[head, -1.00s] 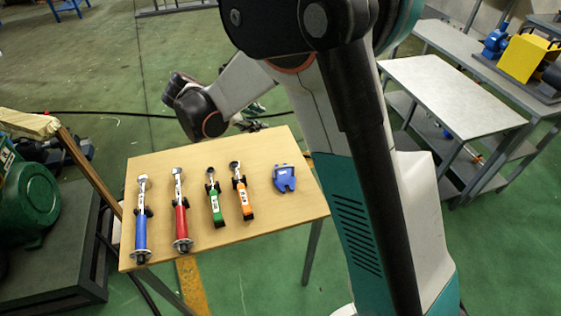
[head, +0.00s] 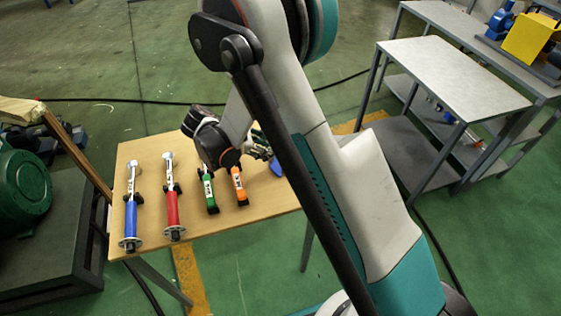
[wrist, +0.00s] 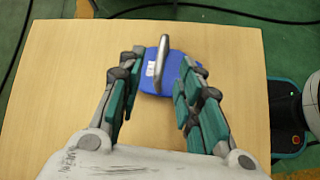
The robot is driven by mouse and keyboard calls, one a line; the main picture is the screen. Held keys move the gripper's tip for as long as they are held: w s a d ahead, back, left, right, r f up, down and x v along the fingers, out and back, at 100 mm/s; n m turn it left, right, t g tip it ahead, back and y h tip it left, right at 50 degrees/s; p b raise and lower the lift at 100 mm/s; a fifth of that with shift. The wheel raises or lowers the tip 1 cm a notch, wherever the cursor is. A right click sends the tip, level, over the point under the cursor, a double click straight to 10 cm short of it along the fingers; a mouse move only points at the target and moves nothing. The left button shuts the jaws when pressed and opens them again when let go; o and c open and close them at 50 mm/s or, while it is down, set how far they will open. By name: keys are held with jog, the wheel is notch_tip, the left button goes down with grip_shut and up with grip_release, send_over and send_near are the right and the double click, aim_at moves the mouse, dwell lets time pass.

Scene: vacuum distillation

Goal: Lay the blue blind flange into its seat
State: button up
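The blue blind flange (wrist: 173,72) lies on the wooden table, with a grey metal handle standing up from it and a small white label. In the head view only a blue corner of the flange (head: 276,167) shows beside my arm. My gripper (wrist: 163,85) is open, its teal-padded fingers spread to the left and right of the flange; whether they touch it I cannot tell. In the head view my gripper (head: 259,150) is over the right part of the table, partly hidden by my arm. I cannot identify the flange's seat in these views.
A grey metal table (head: 455,75) is at right. A green drum (head: 22,190) is at left.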

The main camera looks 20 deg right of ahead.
aim_at(275, 167)
jog(key=b+x, duration=0.1)
jog(key=x, duration=0.1)
jog(key=b+x, duration=0.1)
jog(key=x, duration=0.2)
jog(key=shift+s+d+r, duration=0.1)
jog(key=shift+d+r, duration=0.05)
jog(key=shift+d, duration=0.15)
jog(key=shift+r, duration=0.1)
grip_shut()
